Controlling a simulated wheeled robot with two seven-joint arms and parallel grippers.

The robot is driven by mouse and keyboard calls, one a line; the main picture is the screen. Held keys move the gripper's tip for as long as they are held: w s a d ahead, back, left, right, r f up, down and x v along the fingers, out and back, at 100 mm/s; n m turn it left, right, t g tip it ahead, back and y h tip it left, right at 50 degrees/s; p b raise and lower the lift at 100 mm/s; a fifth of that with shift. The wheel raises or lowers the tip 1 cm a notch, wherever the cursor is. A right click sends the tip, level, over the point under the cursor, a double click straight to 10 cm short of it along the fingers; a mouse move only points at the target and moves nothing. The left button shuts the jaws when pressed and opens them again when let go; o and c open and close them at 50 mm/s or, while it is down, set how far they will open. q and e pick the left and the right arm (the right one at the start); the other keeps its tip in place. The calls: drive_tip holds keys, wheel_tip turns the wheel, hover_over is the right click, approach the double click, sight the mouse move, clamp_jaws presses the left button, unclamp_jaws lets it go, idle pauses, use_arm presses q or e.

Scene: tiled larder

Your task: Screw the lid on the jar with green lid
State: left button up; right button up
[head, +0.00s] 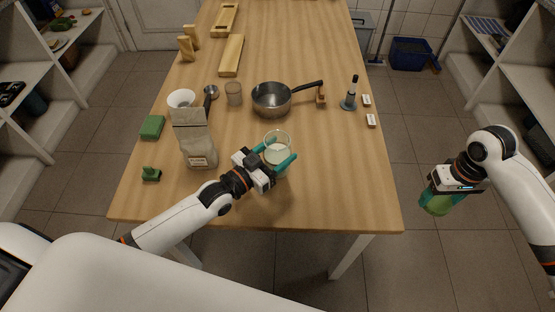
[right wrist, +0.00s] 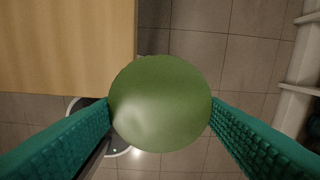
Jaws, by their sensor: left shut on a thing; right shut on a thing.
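A clear glass jar (head: 277,140) with pale contents stands open-topped near the front edge of the wooden table (head: 310,190). My left gripper (head: 276,165) is shut around its body. The green lid (head: 437,204) is in my right gripper (head: 438,206), off to the right of the table and above the floor. In the right wrist view the round green lid (right wrist: 160,103) fills the middle, with the teal fingers touching it on both sides. The lid is apart from the jar.
A paper bag (head: 195,140) stands left of the jar. A saucepan (head: 271,99) stands behind it with its handle to the right. A dark-handled tool (head: 350,95) stands upright at the right. The table's right front is clear.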

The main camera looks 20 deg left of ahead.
use_arm(q)
wheel_tip(320, 180, up, 6)
drive_tip(key=shift+f, duration=0.15)
use_arm(e)
drive_tip(key=shift+r, duration=0.1)
